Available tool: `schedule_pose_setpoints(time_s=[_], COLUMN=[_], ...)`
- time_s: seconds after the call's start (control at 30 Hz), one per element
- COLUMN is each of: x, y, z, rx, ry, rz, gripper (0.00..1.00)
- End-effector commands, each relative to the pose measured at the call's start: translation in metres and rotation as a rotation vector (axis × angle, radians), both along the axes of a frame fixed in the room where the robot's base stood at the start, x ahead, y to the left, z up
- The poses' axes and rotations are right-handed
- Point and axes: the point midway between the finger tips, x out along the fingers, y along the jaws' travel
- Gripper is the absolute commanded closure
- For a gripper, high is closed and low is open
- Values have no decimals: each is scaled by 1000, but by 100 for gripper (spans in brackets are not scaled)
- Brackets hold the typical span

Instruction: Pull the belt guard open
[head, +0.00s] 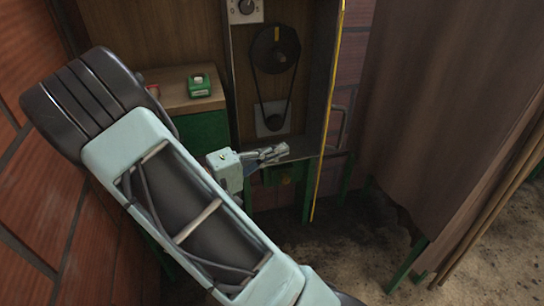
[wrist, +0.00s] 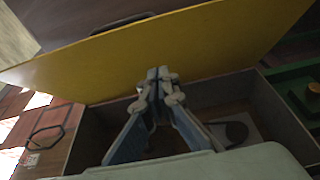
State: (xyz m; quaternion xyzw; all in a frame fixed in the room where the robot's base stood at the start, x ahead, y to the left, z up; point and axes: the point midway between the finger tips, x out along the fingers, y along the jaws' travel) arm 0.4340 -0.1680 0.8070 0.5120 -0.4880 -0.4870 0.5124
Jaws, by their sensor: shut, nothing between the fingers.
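The belt guard (head: 329,110) is a yellow-edged panel standing swung out at the right side of the belt housing, seen nearly edge-on in the head view. In the wrist view its broad yellow face (wrist: 190,55) spans the picture behind my fingers. A grey bar handle (head: 342,125) shows on the guard's right side, and a dark bar (wrist: 120,22) shows past its upper edge in the wrist view. My gripper (head: 284,149) is shut and empty, low in front of the open housing, left of the guard. Its fingertips (wrist: 160,73) overlap the yellow face; I cannot tell whether they touch.
The open housing (head: 232,95) holds a belt on a dark pulley (head: 275,48). A wooden-topped bench (head: 178,88) with a green box (head: 199,86) stands left. A brown curtain (head: 440,100) hangs right. Brick wall (head: 22,200) is close at far left.

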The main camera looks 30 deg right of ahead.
Motion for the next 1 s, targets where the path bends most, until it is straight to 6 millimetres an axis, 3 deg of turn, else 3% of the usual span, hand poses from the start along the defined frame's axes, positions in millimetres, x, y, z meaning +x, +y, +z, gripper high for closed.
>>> schedule_pose_setpoints(time_s=[0.2, 0.4, 1.0], x=[1, -16, -25], y=[-49, -72, -81], z=[-2, -2, 0], rx=[1, 2, 2], ry=[0, 1, 1], rz=[-5, -2, 0], gripper=[100, 100, 100])
